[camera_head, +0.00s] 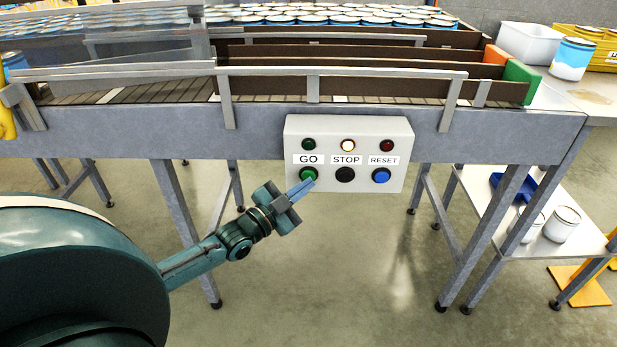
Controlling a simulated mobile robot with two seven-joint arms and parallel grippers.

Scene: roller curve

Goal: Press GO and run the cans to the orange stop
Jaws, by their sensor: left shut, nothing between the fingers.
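The control box (348,125) is a light grey panel on the conveyor's front side. Its green GO button (307,175) is at lower left, the black STOP button (345,175) in the middle and the blue RESET button (380,176) at right. The lamp above STOP (348,145) is lit. My left gripper (303,189) is shut and empty, its tips at the lower edge of GO; I cannot tell whether they touch. The orange stop (494,54) stands at the conveyor's right end beside a green block (520,82). My right gripper is not in view.
Rows of cans (345,18) stand at the back. A can (571,59) and a white bin (530,43) are on the right table. Below, a shelf (520,229) holds white tubs and a blue scoop. Conveyor legs flank open floor beneath the box.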

